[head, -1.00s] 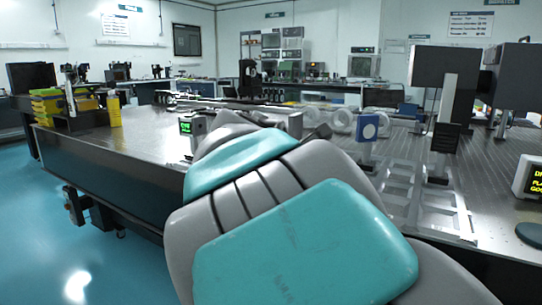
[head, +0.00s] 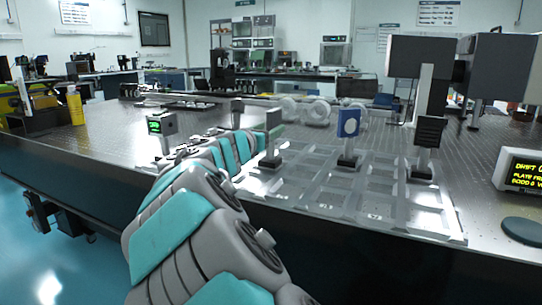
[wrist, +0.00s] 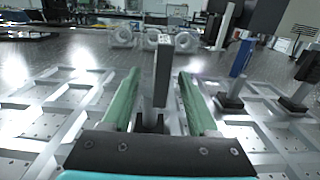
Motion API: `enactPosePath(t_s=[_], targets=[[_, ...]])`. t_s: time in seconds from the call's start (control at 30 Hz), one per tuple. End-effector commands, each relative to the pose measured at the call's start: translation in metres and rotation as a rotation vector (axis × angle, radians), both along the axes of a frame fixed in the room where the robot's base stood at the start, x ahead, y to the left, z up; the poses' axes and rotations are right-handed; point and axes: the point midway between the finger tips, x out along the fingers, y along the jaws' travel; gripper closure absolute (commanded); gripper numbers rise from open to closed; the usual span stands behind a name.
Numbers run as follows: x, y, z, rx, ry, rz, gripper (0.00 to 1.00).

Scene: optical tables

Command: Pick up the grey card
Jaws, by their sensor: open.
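The grey card (head: 273,123) stands upright on a post with a dark base (head: 270,160), in a clear tray-like frame (head: 322,202) on the optical table. In the wrist view the grey card (wrist: 161,78) shows nearly edge-on, with its base below it. My gripper (wrist: 159,74) is open, with one green finger on each side of the card. A gap shows on both sides, and I see no contact. In the head view the gripper's fingers are small and partly hidden by my arm, just left of the card.
A dark holder (head: 429,132) is further right, and a small green display (head: 162,124) stands to the left. A yellow-text display (head: 522,171) is near the right edge.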

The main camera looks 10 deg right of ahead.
Motion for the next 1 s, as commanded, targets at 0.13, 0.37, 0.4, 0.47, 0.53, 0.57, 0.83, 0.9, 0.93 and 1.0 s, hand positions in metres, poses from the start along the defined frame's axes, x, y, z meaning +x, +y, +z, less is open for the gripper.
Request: enactPosePath(t_s=[0.13, 0.37, 0.4, 0.47, 0.53, 0.57, 0.83, 0.9, 0.93, 1.0], targets=[[0.018, -0.015, 0.0, 0.001, 0.001, -0.003, 0.4], [0.027, -0.021, 0.001, 0.002, 0.0, -0.001, 0.4], [0.026, -0.021, 0.001, 0.002, -0.001, -0.001, 0.4], [0.026, -0.02, 0.001, 0.002, -0.001, -0.001, 0.41], [0.026, -0.02, 0.001, 0.001, 0.0, -0.001, 0.49], [0.026, -0.02, 0.001, 0.002, -0.001, -0.001, 0.52], [0.026, -0.02, 0.001, 0.002, 0.0, -0.001, 0.83], [0.026, -0.02, 0.001, 0.002, -0.001, -0.001, 0.91], [0.026, -0.02, 0.001, 0.002, 0.0, -0.001, 0.94], [0.026, -0.02, 0.001, 0.002, 0.0, -0.001, 1.0]])
